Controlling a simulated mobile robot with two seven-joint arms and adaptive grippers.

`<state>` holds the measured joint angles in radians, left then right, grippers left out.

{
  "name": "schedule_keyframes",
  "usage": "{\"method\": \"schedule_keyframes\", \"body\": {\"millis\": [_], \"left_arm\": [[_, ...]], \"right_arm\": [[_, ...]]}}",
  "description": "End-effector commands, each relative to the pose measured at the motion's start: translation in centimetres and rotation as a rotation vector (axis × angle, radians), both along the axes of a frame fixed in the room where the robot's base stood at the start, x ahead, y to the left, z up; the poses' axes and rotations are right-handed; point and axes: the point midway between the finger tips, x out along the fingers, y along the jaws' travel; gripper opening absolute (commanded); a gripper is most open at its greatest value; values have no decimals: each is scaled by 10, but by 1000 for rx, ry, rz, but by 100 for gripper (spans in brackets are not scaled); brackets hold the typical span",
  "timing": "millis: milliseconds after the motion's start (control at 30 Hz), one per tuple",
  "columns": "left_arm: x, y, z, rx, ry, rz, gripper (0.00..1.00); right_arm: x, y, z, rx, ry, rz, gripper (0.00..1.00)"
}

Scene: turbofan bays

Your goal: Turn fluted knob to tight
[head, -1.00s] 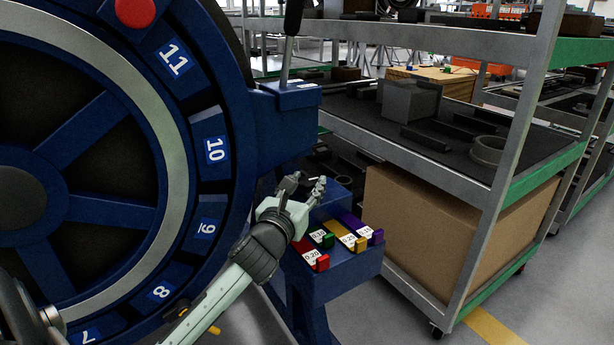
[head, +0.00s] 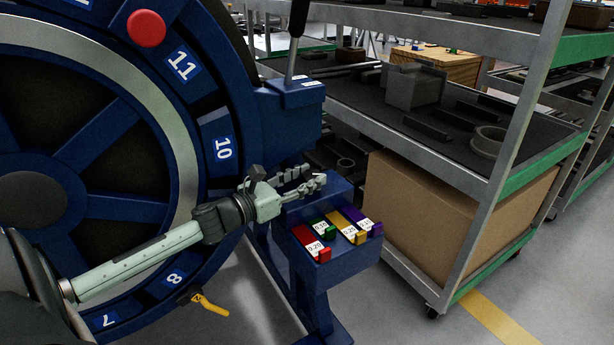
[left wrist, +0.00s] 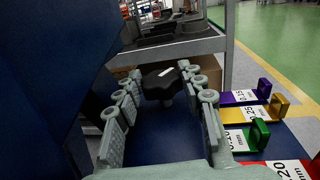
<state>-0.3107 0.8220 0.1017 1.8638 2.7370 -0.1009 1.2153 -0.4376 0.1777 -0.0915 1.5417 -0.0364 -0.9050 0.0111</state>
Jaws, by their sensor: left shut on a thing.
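The fluted knob (left wrist: 158,86) is black with a lobed rim and a small white mark on top. In the left wrist view it sits between the fingertips of my left gripper (left wrist: 160,88), which is shut on it. In the head view the left gripper (head: 312,176) lies above the blue block (head: 322,271) beside the big blue wheel, pointing right. The knob cannot be made out there, behind the fingers. My right gripper is not in view.
Coloured tabs, including a red one (head: 312,244) and a purple one (head: 362,221), lie on the block just in front of the gripper. The blue numbered wheel (head: 100,207) stands close on the left. A grey shelf cart with a cardboard box (head: 450,220) stands on the right.

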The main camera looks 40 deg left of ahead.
Motion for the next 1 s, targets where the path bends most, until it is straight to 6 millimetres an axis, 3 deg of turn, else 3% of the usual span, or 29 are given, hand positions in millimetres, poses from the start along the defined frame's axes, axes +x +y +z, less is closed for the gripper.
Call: {"method": "schedule_keyframes", "body": {"millis": [433, 467, 600, 1000], "left_arm": [[0, -1, -1, 1, 1, -9, 10], [0, 0, -1, 1, 1, -9, 43], [0, 0, -1, 1, 1, -8, 60], [0, -1, 0, -2, -1, 14, 61]], "right_arm": [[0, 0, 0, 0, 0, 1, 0], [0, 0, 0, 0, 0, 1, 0], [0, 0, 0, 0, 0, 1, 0], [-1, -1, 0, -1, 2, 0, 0]]}}
